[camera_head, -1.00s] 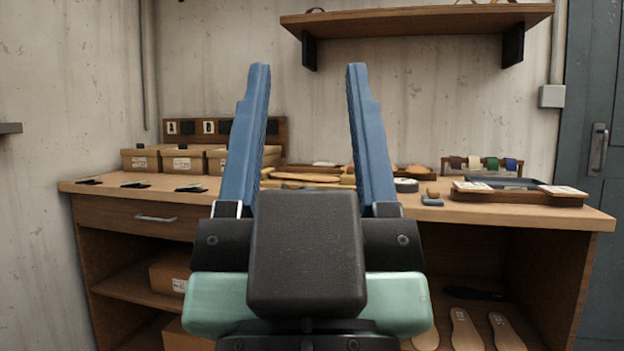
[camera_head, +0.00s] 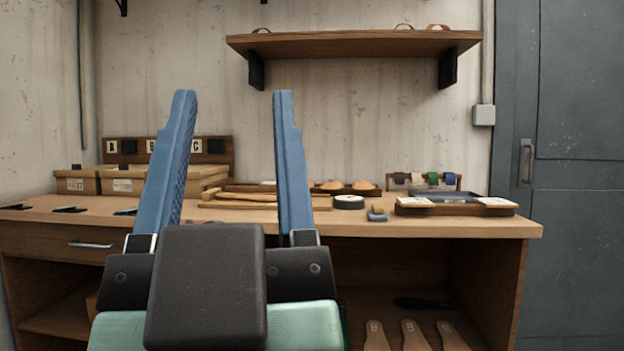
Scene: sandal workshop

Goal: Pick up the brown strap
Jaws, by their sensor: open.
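A small brown strap roll (camera_head: 399,179) sits at the left end of a low rack (camera_head: 389,187) at the back right of the bench, beside cream, green and blue rolls. Brown strap loops also show on the wall shelf, one at left (camera_head: 262,30) and two at right (camera_head: 438,27). I cannot tell which of these is the brown strap. My gripper (camera_head: 233,97) is open and empty, its two blue fingers pointing up in front of the bench, left of the rack and below the shelf. The fingers hide part of the bench back.
The wall shelf (camera_head: 340,43) has dark brackets. A grey door (camera_head: 580,150) stands at right.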

